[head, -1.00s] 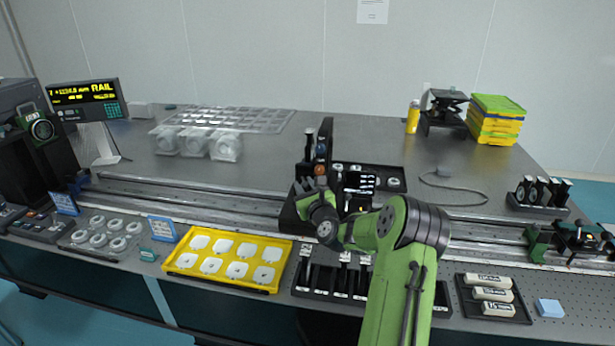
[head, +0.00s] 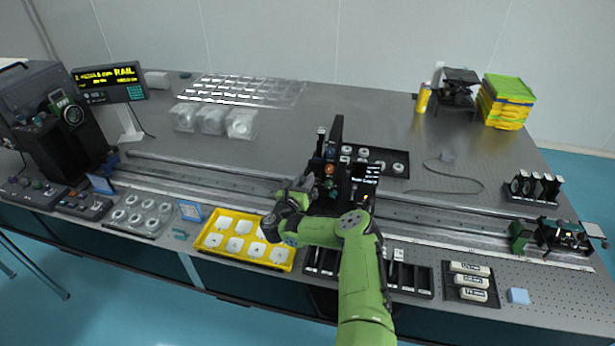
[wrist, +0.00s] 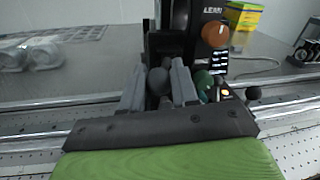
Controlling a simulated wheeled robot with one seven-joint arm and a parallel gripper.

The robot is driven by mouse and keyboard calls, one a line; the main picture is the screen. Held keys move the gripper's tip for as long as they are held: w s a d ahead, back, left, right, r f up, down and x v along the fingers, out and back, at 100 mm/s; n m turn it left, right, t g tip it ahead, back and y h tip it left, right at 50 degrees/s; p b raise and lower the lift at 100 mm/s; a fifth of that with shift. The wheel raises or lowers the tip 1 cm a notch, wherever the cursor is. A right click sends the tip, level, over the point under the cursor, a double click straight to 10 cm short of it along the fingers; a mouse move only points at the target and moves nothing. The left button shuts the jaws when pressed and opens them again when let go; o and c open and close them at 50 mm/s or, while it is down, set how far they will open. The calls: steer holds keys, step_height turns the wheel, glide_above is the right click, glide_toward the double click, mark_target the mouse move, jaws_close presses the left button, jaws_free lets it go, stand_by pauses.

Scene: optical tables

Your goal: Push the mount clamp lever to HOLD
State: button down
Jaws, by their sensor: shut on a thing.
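The black mount (head: 334,150) stands on the rail near the middle of the bench; it fills the upper middle of the wrist view (wrist: 178,28). A round dark knob (wrist: 159,80), which looks like the clamp lever's end, sits between the fingers of my gripper (wrist: 158,88). The gripper is shut on this knob, in front of the mount. The lever's shaft and any HOLD marking are hidden or too small to read. In the head view my gripper (head: 299,192) is at the mount's left front, its fingertips hard to make out.
An orange knob (wrist: 215,34) and a green knob (wrist: 203,80) are close right of the fingers. A yellow tray (head: 213,240) of white parts lies in front of the rail.

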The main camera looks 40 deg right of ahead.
steer(key=shift+w+m+g+h+b, duration=0.2)
steer(key=shift+m+g+h+b, duration=0.1)
steer(key=shift+m+g, duration=0.3)
steer(key=shift+w+m+g+h+b, duration=0.2)
steer(key=shift+m+g+h+b, duration=0.15)
steer(key=shift+g, duration=0.35)
steer(key=shift+r, duration=0.15)
